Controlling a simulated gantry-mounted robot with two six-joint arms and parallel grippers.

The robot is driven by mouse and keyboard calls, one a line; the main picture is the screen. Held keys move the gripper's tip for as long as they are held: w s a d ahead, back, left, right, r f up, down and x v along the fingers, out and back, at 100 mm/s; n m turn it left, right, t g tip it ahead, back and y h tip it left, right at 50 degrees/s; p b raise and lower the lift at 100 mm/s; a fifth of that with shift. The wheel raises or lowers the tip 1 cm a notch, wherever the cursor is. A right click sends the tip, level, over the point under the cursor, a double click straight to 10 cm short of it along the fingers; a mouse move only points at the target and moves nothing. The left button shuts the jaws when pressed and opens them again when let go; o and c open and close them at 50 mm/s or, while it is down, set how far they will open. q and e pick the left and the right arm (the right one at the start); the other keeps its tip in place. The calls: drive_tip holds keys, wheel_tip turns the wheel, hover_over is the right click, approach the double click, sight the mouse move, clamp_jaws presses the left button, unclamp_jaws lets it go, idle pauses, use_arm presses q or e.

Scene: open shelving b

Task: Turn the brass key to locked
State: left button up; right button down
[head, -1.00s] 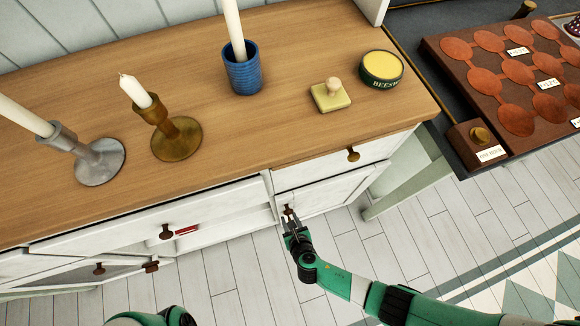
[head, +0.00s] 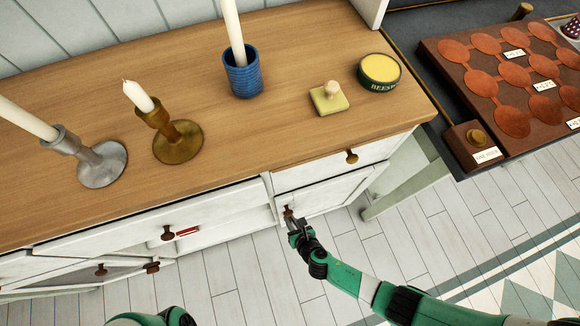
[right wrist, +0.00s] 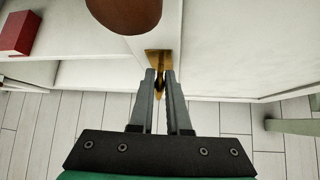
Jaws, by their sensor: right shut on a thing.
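The brass key (right wrist: 160,88) shows in the right wrist view between the fingers of my right gripper (right wrist: 160,75), in front of a brass plate (right wrist: 158,58) on the white cabinet front. My right gripper is shut on the key. In the head view my right gripper (head: 291,222) is at the lower cabinet door (head: 325,192), just below a brown knob (head: 287,210). The key itself is too small and covered to make out there. Which way the lock is set cannot be told. My left gripper is not in view.
A drawer knob (head: 351,157) sits above the door. A red item (head: 187,232) lies in the open shelf to the left. Candlesticks (head: 178,142), a blue cup (head: 243,75) and a beeswax tin (head: 379,72) stand on the wooden top. The floor in front is free.

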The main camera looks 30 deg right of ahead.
drive_tip(key=shift+d+f+m+t+y, duration=0.1)
drive_tip(key=shift+d+m+t+y, duration=0.3)
drive_tip(key=shift+y, duration=0.5)
drive_tip(key=shift+s+f+m+y, duration=0.1)
drive_tip(key=shift+m+y, duration=0.5)
drive_tip(key=shift+y, duration=0.1)
drive_tip(key=shift+a+t, duration=0.1)
drive_tip(key=shift+t, duration=0.2)
drive_tip(key=c, duration=0.9)
unclamp_jaws()
drive_tip(key=p+v, duration=0.7)
drive_tip(key=v, duration=0.4)
drive_tip(key=shift+s+d+r, duration=0.2)
drive_tip(key=shift+s+d, duration=0.05)
